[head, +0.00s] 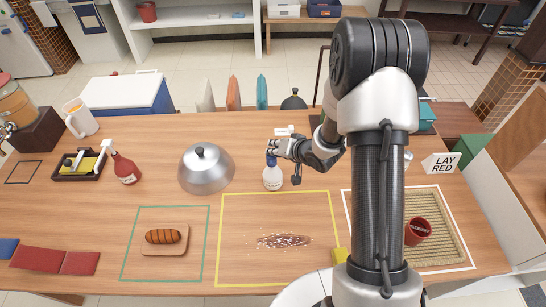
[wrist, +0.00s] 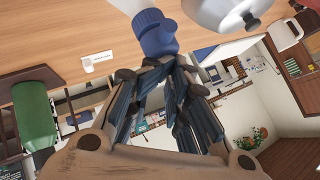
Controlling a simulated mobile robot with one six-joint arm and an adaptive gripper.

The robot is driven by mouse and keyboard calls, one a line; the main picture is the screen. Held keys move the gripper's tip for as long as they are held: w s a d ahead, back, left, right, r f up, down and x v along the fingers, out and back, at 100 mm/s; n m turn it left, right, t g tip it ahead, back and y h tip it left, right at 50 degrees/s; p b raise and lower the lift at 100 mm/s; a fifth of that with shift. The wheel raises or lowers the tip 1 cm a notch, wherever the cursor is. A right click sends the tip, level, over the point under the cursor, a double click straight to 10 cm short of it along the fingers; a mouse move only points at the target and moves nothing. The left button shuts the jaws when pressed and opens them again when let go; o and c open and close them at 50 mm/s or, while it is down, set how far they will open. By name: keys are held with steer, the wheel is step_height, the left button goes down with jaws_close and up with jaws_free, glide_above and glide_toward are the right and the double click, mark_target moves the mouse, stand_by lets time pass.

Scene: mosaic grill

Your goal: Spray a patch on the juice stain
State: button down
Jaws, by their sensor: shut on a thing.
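A white spray bottle (head: 273,179) with a blue head stands upright just behind the yellow outline (head: 222,240). I cannot tell whether its base touches the table. My gripper (head: 274,148) is shut on its blue head, coming from the right. In the wrist view my gripper's fingers (wrist: 162,62) meet at the blue head (wrist: 154,32), and part of the white body shows at the top edge. The juice stain (head: 283,241), a dark reddish streak with pale specks, lies inside the yellow outline, in front of the bottle.
A silver dome lid (head: 206,170) stands left of the bottle. A sausage (head: 163,236) lies on a small board inside a green outline. A red cup (head: 418,231) is in the woven tray (head: 450,250) at right. A red bottle (head: 125,169) stands further left.

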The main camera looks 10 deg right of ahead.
mark_target(275, 159)
steer(key=s+f, duration=0.2)
steer(key=shift+s+a+f+g, duration=0.1)
steer(key=shift+f+g, duration=0.2)
steer(key=shift+g, duration=0.1)
steer(key=r+p, duration=0.4)
steer(key=w+r+p, duration=0.1)
steer(key=r+p, duration=0.1)
steer(key=shift+w+r, duration=0.1)
stand_by(0.5)
